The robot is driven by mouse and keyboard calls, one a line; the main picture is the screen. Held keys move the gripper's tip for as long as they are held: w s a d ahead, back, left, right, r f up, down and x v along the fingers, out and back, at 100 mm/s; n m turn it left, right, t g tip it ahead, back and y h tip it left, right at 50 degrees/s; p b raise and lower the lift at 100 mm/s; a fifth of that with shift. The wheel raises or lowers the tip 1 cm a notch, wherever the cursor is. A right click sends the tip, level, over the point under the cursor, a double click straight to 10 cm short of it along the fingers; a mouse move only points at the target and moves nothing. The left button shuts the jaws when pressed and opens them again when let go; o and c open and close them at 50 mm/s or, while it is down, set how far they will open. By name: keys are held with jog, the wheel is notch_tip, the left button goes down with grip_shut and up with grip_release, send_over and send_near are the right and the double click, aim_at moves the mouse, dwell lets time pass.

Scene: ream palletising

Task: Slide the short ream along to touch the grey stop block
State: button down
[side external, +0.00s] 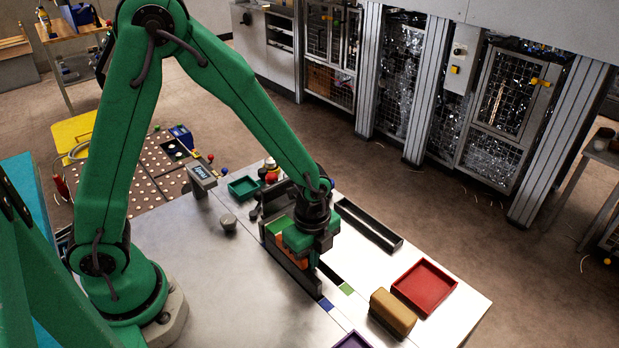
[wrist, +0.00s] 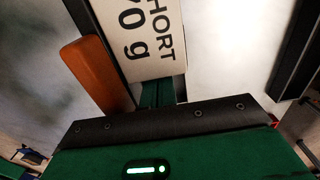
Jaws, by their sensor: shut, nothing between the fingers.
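In the wrist view the short ream (wrist: 145,38) shows as a white face with black print reading "HORT" and "0 g", cut off by the top edge. My gripper (wrist: 160,93) is shut and empty, its dark green fingers at the ream's near end. I cannot tell whether they touch it. In the side external view my gripper (side external: 310,262) is low over the table beside a black rail (side external: 290,272). My gripper and the rail hide most of the ream there. I cannot pick out the grey stop block with certainty in either view.
An orange block (wrist: 98,72) lies left of the ream. Right of my gripper are a long dark tray (side external: 368,225), a red tray (side external: 424,288) and a tan block (side external: 393,311). A teal tray (side external: 244,187) stands behind. The table's left front is clear.

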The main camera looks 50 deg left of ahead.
jog(key=shift+r, duration=0.1)
jog(key=shift+r, duration=1.4)
jog(key=r, duration=0.1)
jog(key=d+r, duration=0.2)
jog(key=r, duration=0.1)
